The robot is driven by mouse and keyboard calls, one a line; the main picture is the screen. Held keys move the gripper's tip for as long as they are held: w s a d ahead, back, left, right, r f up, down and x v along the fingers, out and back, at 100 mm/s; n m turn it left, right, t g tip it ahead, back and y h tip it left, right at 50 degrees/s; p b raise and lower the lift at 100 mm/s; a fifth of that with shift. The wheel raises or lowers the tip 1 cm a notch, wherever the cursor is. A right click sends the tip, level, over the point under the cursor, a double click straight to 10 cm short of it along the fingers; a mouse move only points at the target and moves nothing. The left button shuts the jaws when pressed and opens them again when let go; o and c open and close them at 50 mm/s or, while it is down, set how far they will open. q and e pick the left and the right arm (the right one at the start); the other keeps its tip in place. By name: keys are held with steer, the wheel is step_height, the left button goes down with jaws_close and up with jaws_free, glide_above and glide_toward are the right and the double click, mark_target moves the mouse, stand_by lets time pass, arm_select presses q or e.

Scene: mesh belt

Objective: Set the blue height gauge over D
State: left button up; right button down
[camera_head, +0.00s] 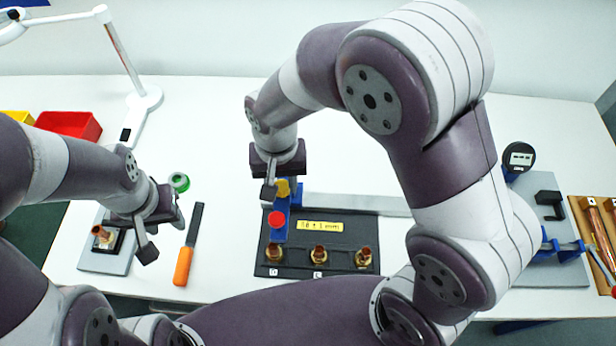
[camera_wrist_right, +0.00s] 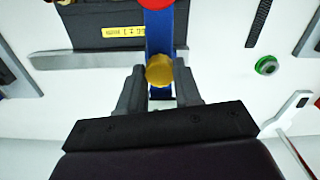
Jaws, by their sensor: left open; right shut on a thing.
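The blue height gauge (camera_head: 296,194) has a red knob and a yellow knob; its blue bar also shows in the right wrist view (camera_wrist_right: 160,38). My right gripper (camera_head: 281,186) is shut on it near the yellow knob; the fingers flank it in the wrist view (camera_wrist_right: 159,88). The gauge's front end lies just behind the leftmost brass fitting (camera_head: 274,254), which is labelled D, on the black board (camera_head: 345,227). I cannot tell whether it touches the board. My left gripper (camera_head: 163,236) is open and empty, left of the orange-handled tool.
Two more fittings (camera_head: 319,254) stand right of D. An orange-handled file (camera_head: 184,262) and a green ring (camera_head: 179,182) lie left of the board. A grey plate with a copper fitting (camera_head: 104,237) is beside my left gripper. A blue clamp fixture (camera_head: 562,248) stands right.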

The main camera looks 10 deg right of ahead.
steer(key=shift+w+a, duration=0.15)
steer(key=shift+a, duration=0.4)
steer(key=shift+w+a, duration=0.15)
steer(key=shift+a, duration=0.35)
steer(key=c, duration=0.8)
jaws_free()
arm_select(q)
steer(key=shift+s+d+r, duration=0.1)
steer(key=shift+d+r, duration=0.2)
steer(key=shift+r, duration=0.05)
arm_select(e)
steer(key=shift+a, duration=0.1)
arm_select(q)
steer(key=shift+a, duration=0.1)
arm_select(e)
steer(key=shift+r, duration=0.15)
